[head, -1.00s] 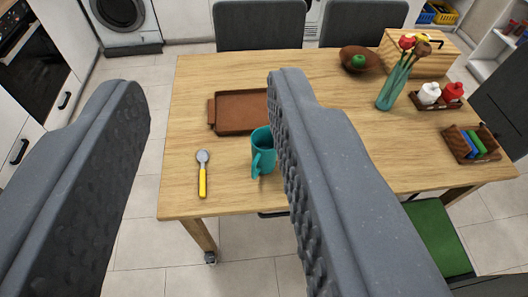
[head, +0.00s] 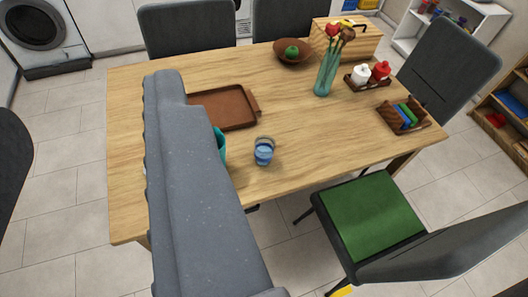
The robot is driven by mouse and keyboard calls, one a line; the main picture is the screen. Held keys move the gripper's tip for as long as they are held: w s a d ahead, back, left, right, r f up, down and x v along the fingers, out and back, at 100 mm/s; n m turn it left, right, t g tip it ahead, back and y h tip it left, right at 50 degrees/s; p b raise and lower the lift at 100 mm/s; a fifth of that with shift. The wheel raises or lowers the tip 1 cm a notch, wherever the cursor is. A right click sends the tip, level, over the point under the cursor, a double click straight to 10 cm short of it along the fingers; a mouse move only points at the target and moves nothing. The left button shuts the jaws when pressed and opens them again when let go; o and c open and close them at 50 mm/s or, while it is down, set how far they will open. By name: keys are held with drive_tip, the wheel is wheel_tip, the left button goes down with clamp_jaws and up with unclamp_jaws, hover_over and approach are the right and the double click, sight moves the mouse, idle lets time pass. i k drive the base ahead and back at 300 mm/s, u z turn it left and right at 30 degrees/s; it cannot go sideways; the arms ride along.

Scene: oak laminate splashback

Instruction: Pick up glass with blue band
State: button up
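The glass with the blue band (head: 264,152) stands upright on the wooden table (head: 290,165), near its front edge. It is clear with blue on its lower part. My gripper (head: 88,100) is open and empty. Its right finger crosses the left half of the view, and only a dark part of its left finger shows at the left edge. The glass is to the right of the right finger, outside the gap and apart from it in the picture. A teal mug (head: 221,146) just left of the glass is mostly hidden behind that finger.
A brown tray (head: 228,108) lies behind the mug. A fruit bowl (head: 293,51), a teal vase with flowers (head: 326,74), a bottle caddy (head: 369,76) and a wooden holder (head: 402,117) stand farther back and right. A green-seated chair (head: 370,218) is at the front. Table right of the glass is clear.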

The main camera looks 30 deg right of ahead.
sight(265, 145)
drive_tip(key=u, duration=1.7)
drive_tip(key=k, duration=1)
drive_tip(key=z, duration=1.75)
drive_tip(key=i, duration=1)
drive_tip(key=u, duration=0.05)
